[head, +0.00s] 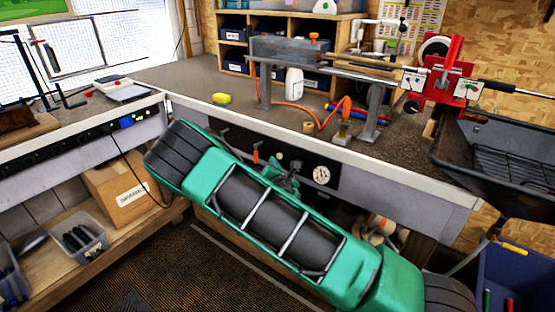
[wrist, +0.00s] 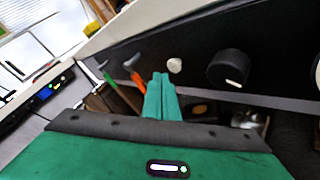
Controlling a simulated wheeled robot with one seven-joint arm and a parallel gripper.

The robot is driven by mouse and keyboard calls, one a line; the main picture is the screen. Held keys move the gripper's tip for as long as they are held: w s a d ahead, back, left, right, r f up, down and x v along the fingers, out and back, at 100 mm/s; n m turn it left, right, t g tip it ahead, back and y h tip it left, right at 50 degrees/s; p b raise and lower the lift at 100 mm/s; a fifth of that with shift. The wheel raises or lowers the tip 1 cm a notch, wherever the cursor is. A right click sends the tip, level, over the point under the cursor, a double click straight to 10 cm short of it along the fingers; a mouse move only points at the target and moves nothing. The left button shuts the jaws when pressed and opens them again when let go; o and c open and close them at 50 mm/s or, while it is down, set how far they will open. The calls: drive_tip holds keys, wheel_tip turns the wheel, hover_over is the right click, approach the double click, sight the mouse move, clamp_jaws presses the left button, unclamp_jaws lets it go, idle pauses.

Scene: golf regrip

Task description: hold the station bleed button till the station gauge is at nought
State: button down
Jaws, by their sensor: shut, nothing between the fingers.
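The station panel (head: 238,140) is the dark strip under the bench's front edge. Its round white gauge (head: 322,174) faces out in the head view; the needle is too small to read. Only the gauge's edge (wrist: 317,74) shows in the wrist view. A small pale round button (wrist: 174,65), which looks like the bleed button, sits between an orange lever (wrist: 134,75) and a black knob (wrist: 228,68). My green gripper (wrist: 160,76) is shut and empty, its tips just left of and below the button in the wrist view. I cannot tell whether they touch.
A green lever (wrist: 107,76) is at the panel's left. A cardboard box (head: 119,187) sits on the low shelf. A dark tray (head: 500,150) stands right.

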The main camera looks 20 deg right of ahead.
drive_tip(key=shift+d, duration=0.1)
drive_tip(key=shift+w+d, duration=0.15)
drive_tip(key=shift+d, duration=0.1)
drive_tip(key=shift+w+d, duration=0.3)
drive_tip(key=shift+d, duration=0.2)
idle(2.7)
drive_tip(key=shift+s+a, duration=0.55)
drive_tip(key=shift+a, duration=0.25)
drive_tip(key=shift+s+a, duration=0.75)
drive_tip(key=shift+a, duration=0.3)
drive_tip(key=shift+s+a, duration=0.75)
drive_tip(key=shift+a, duration=0.25)
